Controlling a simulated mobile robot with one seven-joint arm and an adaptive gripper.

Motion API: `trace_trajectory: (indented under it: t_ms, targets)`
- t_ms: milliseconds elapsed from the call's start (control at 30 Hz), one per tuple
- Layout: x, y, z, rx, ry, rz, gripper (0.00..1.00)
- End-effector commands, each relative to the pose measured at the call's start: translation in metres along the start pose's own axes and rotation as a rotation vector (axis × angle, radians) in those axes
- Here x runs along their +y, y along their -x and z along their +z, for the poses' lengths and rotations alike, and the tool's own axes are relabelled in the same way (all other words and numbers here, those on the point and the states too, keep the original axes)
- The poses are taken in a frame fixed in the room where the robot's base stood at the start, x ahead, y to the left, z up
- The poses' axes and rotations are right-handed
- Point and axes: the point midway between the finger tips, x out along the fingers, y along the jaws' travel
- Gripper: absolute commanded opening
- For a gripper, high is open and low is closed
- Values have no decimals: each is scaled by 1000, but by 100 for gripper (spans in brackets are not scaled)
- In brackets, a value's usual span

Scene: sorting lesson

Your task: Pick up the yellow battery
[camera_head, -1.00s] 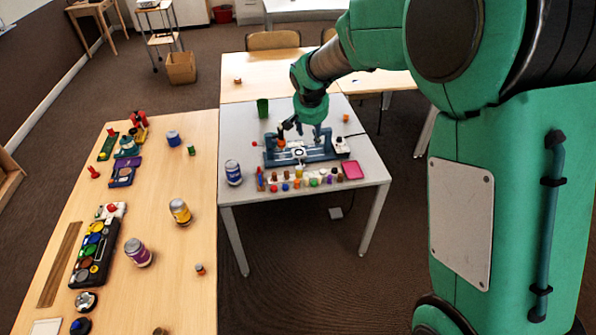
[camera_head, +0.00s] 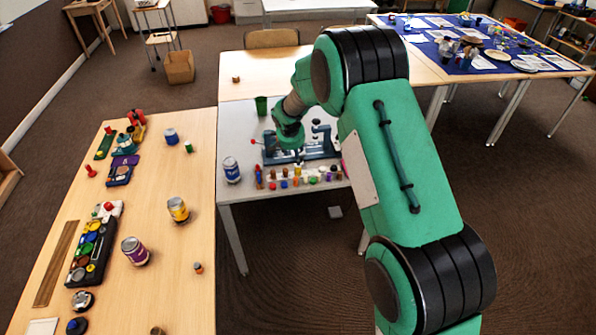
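I cannot single out the yellow battery with certainty. A row of small coloured pieces (camera_head: 300,178) stands along the front of the grey table, and a yellowish one is among them, too small to identify. A larger yellow can (camera_head: 178,210) stands on the wooden table at left. My gripper (camera_head: 286,155) points down over the blue fixture (camera_head: 318,151) on the grey table, behind the row. Its fingers are too small and hidden to show whether they are open or shut, or hold anything.
A blue-and-white can (camera_head: 231,170) stands at the grey table's left edge, and a green cup (camera_head: 261,105) behind. The wooden table (camera_head: 190,290) holds a purple can (camera_head: 135,251), a black tray with coloured discs (camera_head: 90,252) and other items. My arm hides the grey table's right side.

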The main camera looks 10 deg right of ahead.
Motion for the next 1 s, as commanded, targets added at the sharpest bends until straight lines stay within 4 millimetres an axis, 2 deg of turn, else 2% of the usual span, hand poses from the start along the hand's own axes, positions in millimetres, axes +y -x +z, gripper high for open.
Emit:
trace_trajectory:
  t_ms: [367,800,1000]
  targets:
    - [0,-7,0,0,0,0,47]
    - [1,-67,1,-2,1,1,47]
    - [0,-83,0,0,0,0,47]
